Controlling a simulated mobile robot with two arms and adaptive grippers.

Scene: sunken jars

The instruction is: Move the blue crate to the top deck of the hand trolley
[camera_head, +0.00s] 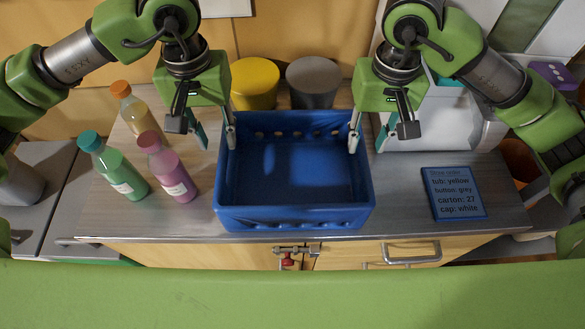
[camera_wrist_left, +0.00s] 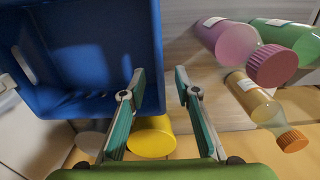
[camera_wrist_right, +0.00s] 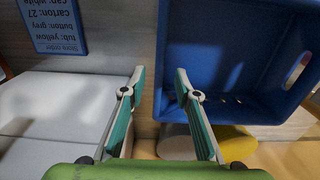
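The blue crate (camera_head: 294,217) stands upright and empty on the counter, in the middle of the head view. My left gripper (camera_head: 217,143) is open at its left wall, one finger over the inner side and one outside. The left wrist view shows the crate (camera_wrist_left: 95,45) edge between those spread fingers. My right gripper (camera_head: 367,146) is open at the right wall in the same way. The right wrist view shows the crate (camera_wrist_right: 225,60) edge between its fingers. I cannot tell whether any finger touches the crate. I cannot make out the hand trolley in any view.
Pink (camera_head: 172,175), green (camera_head: 118,172) and orange-capped (camera_head: 138,112) bottles stand close left of the crate. A yellow tub (camera_head: 255,82) and a grey tub (camera_head: 314,82) are behind it. A blue sign (camera_head: 453,193) lies at right, before a white appliance (camera_head: 463,125).

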